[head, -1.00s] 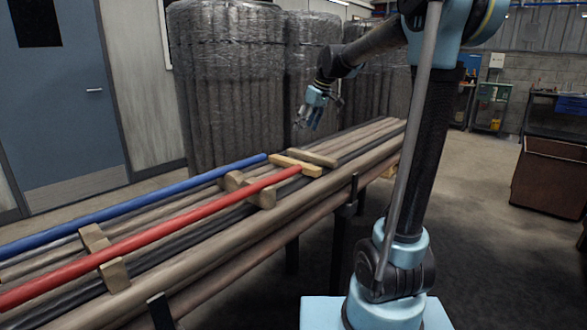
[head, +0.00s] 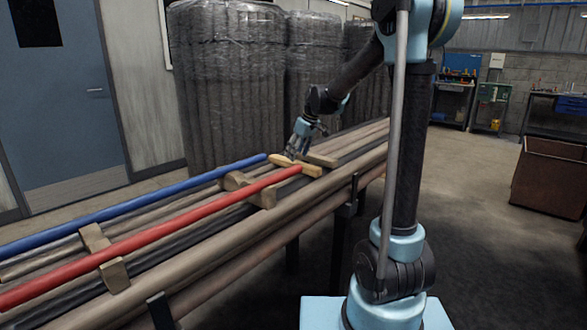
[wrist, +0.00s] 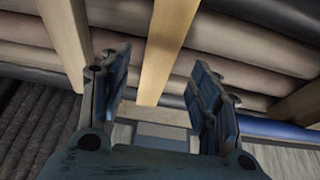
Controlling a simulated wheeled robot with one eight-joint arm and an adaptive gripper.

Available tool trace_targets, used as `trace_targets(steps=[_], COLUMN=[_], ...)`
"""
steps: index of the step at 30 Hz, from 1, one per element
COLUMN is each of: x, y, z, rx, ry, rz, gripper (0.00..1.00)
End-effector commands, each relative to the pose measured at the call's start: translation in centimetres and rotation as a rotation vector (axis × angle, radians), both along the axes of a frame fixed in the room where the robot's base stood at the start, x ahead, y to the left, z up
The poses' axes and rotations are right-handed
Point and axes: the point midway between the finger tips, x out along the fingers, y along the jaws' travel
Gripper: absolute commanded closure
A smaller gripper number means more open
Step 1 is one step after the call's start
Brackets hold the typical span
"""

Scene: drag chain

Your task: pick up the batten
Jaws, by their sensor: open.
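A pale yellow wooden batten (head: 297,165) lies across the long pipes, beside the ends of the blue and red pipes. In the wrist view this batten (wrist: 168,45) runs between my two fingers. A second, browner batten (head: 321,160) lies just beyond it in the head view and shows at the left of the wrist view (wrist: 67,38). My gripper (head: 291,154) points down at the far end of the yellow batten. Its fingers (wrist: 155,78) are apart, one on each side of the batten. I cannot tell whether they touch it.
A blue pipe (head: 150,205) and a red pipe (head: 150,236) rest on wooden cross pieces (head: 113,272) left of the gripper. Long brown and black pipes (head: 300,205) lie on a rack. Wrapped pipe bundles (head: 225,90) stand close behind.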

Motion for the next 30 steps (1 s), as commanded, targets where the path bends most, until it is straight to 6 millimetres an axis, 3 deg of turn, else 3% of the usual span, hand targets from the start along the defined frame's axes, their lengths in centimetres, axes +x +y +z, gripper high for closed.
trace_targets(steps=[9,19,26,30], x=[0.9,1.1,1.1,1.1], y=[0.9,1.1,1.1,1.0], z=[-3.7,-4.2,-4.2,-4.2], rx=[0.0,0.0,0.0,0.0], ry=[0.0,0.0,0.0,0.0], rz=[0.001,0.0,0.0,0.0], gripper=[0.43,0.43,0.94,0.94])
